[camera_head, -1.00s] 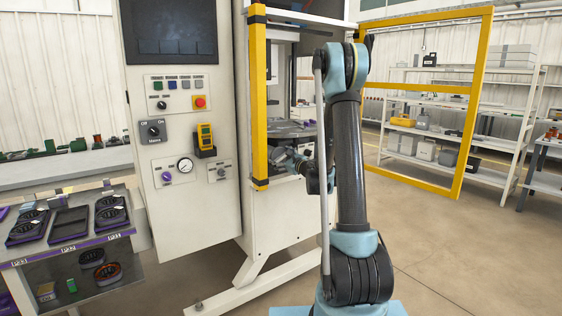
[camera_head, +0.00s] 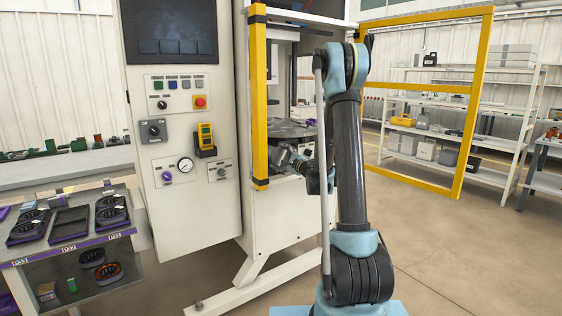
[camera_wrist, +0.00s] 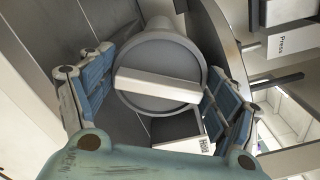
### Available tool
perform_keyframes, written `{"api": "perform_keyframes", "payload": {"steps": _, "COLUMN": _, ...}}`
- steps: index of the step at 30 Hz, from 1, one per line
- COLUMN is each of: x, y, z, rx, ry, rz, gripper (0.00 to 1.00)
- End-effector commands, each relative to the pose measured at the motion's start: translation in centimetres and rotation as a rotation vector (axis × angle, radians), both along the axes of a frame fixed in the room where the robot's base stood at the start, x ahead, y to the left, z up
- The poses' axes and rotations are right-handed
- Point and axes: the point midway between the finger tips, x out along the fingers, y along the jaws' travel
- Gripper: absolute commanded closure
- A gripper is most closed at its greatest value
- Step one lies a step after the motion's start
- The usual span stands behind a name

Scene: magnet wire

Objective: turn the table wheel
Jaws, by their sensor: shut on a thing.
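The table wheel (camera_wrist: 160,88) is a round grey knob with a pale bar across its face, in the middle of the wrist view. The bar lies nearly level, dipping slightly to the right. My gripper (camera_wrist: 163,78) is shut on the wheel, with one blue-padded finger at its left rim and one at its right. In the head view my gripper (camera_head: 290,160) is at the machine, just right of the yellow post, and the wheel cannot be made out there.
In the wrist view a white label plate (camera_wrist: 188,147) lies below the wheel, and a "Press" label (camera_wrist: 293,40) is at the upper right. The yellow post (camera_head: 259,100) stands close to my gripper. The yellow gate (camera_head: 473,100) is open, with clear floor before it.

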Motion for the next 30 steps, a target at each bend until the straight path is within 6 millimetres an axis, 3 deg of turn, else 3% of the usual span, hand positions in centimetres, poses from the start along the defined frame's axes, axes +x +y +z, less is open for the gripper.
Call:
{"api": "perform_keyframes", "payload": {"steps": 12, "x": -0.2, "y": 0.1, "z": -0.1, "rx": -0.007, "ry": -0.002, "rz": 0.003, "gripper": 0.43}}
{"api": "perform_keyframes", "payload": {"steps": 13, "x": -0.2, "y": 0.1, "z": -0.1, "rx": -0.006, "ry": -0.003, "rz": 0.004, "gripper": 0.12}}
{"api": "perform_keyframes", "payload": {"steps": 14, "x": -0.2, "y": 0.1, "z": -0.1, "rx": -0.006, "ry": -0.003, "rz": 0.004, "gripper": 0.08}}
{"api": "perform_keyframes", "payload": {"steps": 23, "x": -0.9, "y": -0.3, "z": -0.1, "rx": -0.007, "ry": -0.002, "rz": 0.003, "gripper": 0.08}}
{"api": "perform_keyframes", "payload": {"steps": 30, "x": -4.1, "y": -2.6, "z": -0.1, "rx": -0.006, "ry": -0.002, "rz": -0.001, "gripper": 0.08}}
